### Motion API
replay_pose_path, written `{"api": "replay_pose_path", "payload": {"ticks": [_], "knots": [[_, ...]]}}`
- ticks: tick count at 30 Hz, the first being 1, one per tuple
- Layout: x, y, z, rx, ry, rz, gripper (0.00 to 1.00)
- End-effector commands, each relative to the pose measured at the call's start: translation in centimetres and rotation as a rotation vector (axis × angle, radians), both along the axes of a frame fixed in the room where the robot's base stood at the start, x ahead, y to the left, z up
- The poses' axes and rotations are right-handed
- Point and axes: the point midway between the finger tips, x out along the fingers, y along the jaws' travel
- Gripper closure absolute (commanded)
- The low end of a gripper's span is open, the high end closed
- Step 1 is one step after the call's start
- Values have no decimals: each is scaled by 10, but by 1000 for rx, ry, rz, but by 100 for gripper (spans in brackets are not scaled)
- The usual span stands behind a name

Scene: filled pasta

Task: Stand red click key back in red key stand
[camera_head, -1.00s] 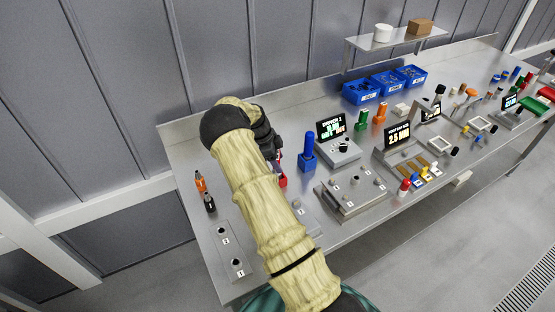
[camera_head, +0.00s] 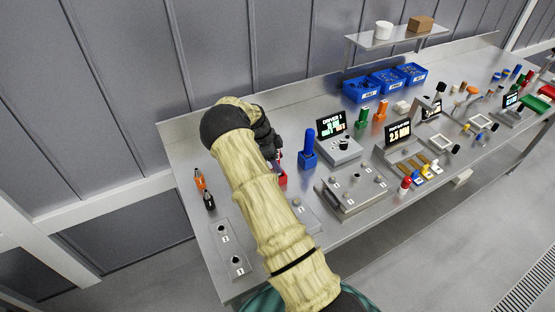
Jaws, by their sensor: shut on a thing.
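The red key stand (camera_head: 283,179) is a small red block on the bench, partly hidden behind my arm. My gripper (camera_head: 278,160) is just above it, mostly covered by my own wrist and forearm. It is shut on the red click key, of which only a small reddish piece (camera_head: 280,154) shows at the fingers. I cannot tell whether the key's lower end is inside the stand or above it.
A blue key in a blue stand (camera_head: 308,158) is close on the right. A grey fixture plate (camera_head: 352,190) and a driver unit with a display (camera_head: 340,150) lie beyond. Orange and black tools (camera_head: 204,190) stand left; a numbered plate (camera_head: 231,250) is in front.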

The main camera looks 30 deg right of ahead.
Motion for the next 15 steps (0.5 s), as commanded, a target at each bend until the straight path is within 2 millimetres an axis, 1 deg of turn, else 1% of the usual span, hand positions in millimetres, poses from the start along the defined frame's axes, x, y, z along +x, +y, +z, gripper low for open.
{"api": "replay_pose_path", "payload": {"ticks": [2,3,5,6,7,15], "knots": [[0,0,1,0,-1,0,73],[0,0,1,0,-1,0,40],[0,0,1,0,-1,0,28],[0,0,1,0,-1,0,20],[0,0,1,0,-1,0,18],[0,0,0,0,1,0,18]]}}
